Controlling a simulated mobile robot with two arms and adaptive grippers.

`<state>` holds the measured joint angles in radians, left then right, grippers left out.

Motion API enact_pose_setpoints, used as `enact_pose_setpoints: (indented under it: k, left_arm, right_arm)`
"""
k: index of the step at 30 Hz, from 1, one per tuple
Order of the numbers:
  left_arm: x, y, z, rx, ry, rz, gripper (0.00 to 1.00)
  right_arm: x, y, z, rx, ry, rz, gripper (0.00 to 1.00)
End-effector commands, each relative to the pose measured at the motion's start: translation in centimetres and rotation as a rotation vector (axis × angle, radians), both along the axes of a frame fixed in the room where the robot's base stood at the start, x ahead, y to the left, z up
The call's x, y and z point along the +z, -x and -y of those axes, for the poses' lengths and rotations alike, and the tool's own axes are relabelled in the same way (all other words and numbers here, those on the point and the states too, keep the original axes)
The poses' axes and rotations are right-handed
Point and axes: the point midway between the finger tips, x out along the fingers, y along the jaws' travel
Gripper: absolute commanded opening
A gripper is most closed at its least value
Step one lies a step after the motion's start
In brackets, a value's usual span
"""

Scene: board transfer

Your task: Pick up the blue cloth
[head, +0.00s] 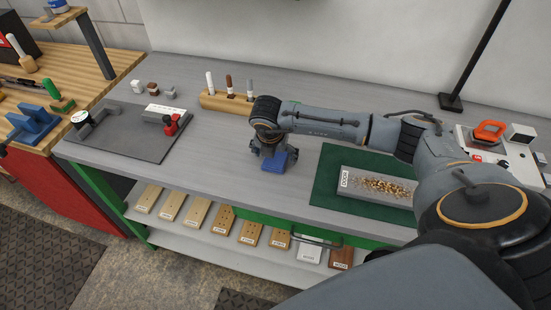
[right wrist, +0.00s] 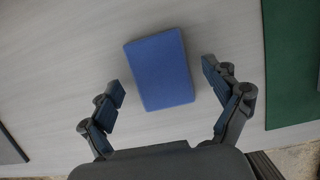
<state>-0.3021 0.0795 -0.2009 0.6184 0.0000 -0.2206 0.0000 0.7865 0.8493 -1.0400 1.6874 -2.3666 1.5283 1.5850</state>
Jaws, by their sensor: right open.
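The blue cloth (head: 278,160) lies on the grey bench top, left of the green mat, as a small folded block. My right gripper (head: 270,150) is directly over it in the head view and partly hides it. In the right wrist view the cloth (right wrist: 160,70) lies flat, slightly tilted, beyond and between the two spread fingers. My right gripper (right wrist: 165,95) is open, with visible gaps on both sides of the cloth. My left gripper does not show.
A green mat (head: 325,185) bears a grey board with brown bits (head: 355,178). A wooden holder with markers (head: 225,102) stands behind the gripper. A dark plate with a red clamp (head: 130,145) lies left. Several labelled boards (head: 195,215) rest on the lower shelf. Bench between is clear.

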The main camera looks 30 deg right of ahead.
Motion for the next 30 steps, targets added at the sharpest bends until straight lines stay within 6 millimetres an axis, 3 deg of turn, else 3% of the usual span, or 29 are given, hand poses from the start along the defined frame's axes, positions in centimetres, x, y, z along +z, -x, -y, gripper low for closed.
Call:
enact_pose_setpoints:
  k: [15, 23, 30]
  left_arm:
    - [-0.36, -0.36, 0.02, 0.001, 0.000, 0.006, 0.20]
    - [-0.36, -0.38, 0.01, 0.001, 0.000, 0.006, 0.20]
    - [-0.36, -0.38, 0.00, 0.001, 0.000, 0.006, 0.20]
  right_arm:
    - [-0.23, 0.02, 0.02, 0.000, 0.001, -0.001, 0.89]
    - [-0.24, 0.03, 0.03, 0.000, 0.001, -0.001, 0.38]
    - [-0.25, 0.04, 0.03, 0.000, 0.001, -0.001, 0.35]
